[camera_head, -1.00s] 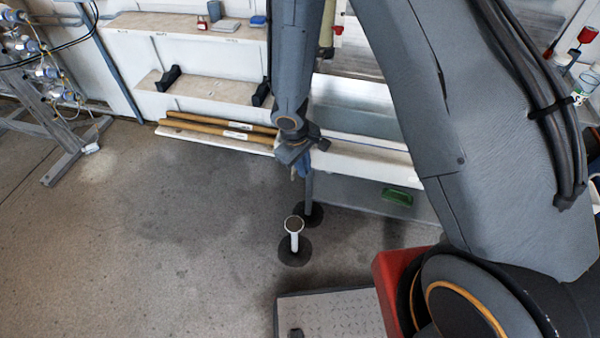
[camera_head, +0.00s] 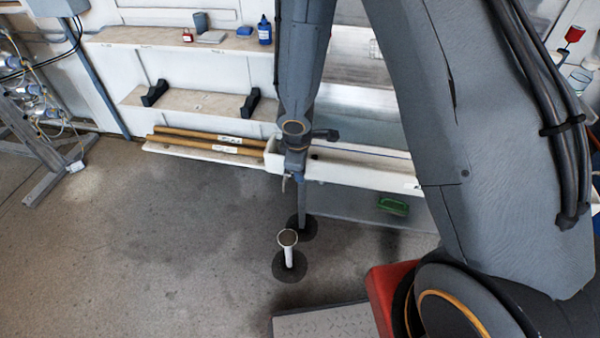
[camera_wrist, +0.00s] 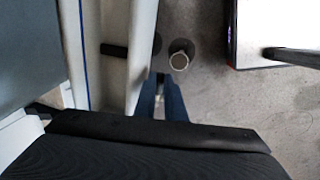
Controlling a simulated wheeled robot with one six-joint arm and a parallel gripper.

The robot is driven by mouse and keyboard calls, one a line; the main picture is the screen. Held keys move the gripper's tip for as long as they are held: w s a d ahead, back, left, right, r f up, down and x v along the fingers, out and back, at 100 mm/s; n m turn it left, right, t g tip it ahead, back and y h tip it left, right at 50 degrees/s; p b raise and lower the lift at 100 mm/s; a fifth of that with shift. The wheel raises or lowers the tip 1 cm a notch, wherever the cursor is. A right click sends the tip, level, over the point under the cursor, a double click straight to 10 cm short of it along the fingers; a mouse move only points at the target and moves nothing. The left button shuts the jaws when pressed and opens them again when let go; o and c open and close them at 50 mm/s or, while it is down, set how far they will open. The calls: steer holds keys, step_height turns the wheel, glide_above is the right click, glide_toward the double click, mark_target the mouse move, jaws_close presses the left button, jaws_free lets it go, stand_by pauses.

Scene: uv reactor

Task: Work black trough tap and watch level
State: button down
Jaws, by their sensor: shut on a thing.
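The white trough (camera_head: 360,168) runs along the wall shelves behind my arm, and its near wall shows in the wrist view (camera_wrist: 142,50). My gripper (camera_head: 290,184) is at the trough's left end, above the floor. In the wrist view its blue fingers (camera_wrist: 161,92) point past the trough's outer wall, close together on a small dark piece. That piece looks like the tap, but the fingers hide most of it. I cannot make out the tap's handle position or the level in the trough.
A white standpipe (camera_head: 288,240) with a round top rises from a dark floor ring below my gripper. A green object (camera_head: 393,206) lies under the trough. Brown rods (camera_head: 210,141) lie left of the trough. A metal frame (camera_head: 40,140) stands far left; the floor between is clear.

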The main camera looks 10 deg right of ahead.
steer(key=c, duration=1.8)
jaws_free()
